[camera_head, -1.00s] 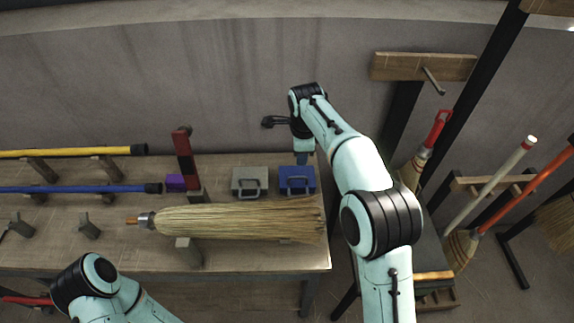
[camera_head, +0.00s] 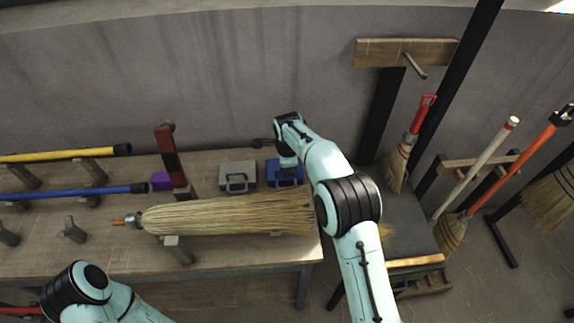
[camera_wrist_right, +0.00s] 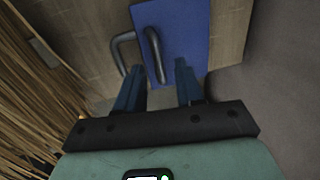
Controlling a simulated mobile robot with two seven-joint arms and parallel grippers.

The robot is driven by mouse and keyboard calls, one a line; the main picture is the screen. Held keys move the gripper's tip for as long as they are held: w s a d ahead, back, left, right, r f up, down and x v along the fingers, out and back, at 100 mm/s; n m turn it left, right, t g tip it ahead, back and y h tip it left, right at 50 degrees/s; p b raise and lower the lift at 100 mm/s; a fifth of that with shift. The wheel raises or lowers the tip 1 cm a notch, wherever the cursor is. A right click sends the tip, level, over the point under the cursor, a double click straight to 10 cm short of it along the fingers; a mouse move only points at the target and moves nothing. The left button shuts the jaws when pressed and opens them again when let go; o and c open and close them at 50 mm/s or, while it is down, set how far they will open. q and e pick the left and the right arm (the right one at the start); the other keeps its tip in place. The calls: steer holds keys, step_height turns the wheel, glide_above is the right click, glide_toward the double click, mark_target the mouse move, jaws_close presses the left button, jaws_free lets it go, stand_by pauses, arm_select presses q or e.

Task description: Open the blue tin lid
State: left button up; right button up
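The blue tin (camera_head: 271,176) sits on the workbench, right of the grey tin, partly hidden by my right gripper in the head view. In the right wrist view, the blue tin (camera_wrist_right: 187,35) shows its flat blue face and a dark grey curved handle (camera_wrist_right: 154,52). My right gripper (camera_wrist_right: 160,70) is open, with its two blue fingers apart and pointing at the tin's near edge. The lower end of the handle shows between the fingertips; contact cannot be told. The lid looks shut. My left arm shows at the lower left of the head view; its gripper is out of frame.
A large straw broom head (camera_head: 225,214) lies just in front of the tins. Brooms hang and lean beyond the bench's right end.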

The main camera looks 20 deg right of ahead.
jaws_close()
stand_by(1.5)
